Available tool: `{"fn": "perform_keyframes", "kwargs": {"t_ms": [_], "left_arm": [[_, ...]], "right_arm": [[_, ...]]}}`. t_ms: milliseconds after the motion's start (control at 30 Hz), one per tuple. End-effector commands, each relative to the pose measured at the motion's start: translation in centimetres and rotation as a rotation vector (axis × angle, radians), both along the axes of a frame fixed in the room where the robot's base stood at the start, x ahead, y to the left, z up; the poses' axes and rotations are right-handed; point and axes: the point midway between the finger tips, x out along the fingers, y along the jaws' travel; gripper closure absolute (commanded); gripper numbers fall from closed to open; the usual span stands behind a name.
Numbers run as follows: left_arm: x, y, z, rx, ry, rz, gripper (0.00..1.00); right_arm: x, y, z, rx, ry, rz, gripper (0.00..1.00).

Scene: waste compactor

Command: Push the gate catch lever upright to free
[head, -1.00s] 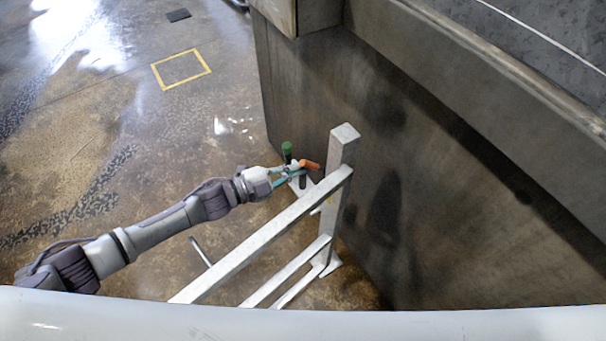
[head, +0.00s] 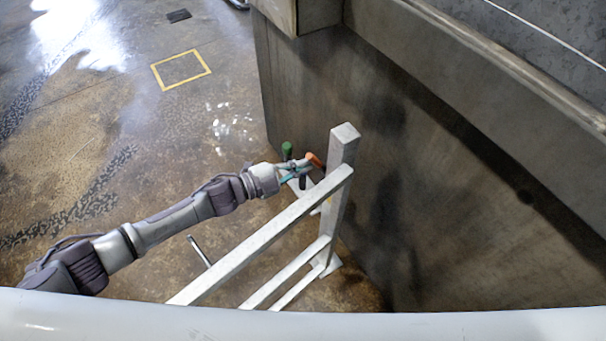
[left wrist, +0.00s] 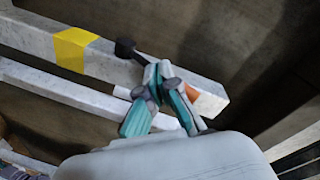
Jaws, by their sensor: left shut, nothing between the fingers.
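An orange-ended lever (head: 315,159), which looks like the catch lever, lies tilted beside the top of the grey gate post (head: 341,165). My left gripper (head: 304,166) is shut and empty, with its tips right at the lever's left end; I cannot tell if they touch. In the left wrist view the shut teal fingers (left wrist: 158,76) are in front of a pale bar, and a piece of orange (left wrist: 193,92) shows just right of them. A dark knob on a rod (left wrist: 126,48) is beyond the tips. My right gripper is not in view.
A green knob (head: 286,149) stands just behind my left gripper. The gate's pale rail (head: 262,236) slopes below my arm; yellow tape (left wrist: 73,50) wraps a bar. A large dark steel wall (head: 440,210) closes off the right. Open floor (head: 110,200) lies left.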

Motion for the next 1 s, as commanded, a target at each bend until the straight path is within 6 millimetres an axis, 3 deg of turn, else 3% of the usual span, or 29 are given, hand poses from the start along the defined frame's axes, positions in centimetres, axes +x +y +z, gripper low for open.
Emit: {"fn": "perform_keyframes", "kwargs": {"t_ms": [1000], "left_arm": [[1.1,-1.9,-0.1,-0.001,-0.001,-0.003,1.0]], "right_arm": [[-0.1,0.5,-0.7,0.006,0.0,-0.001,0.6]]}}
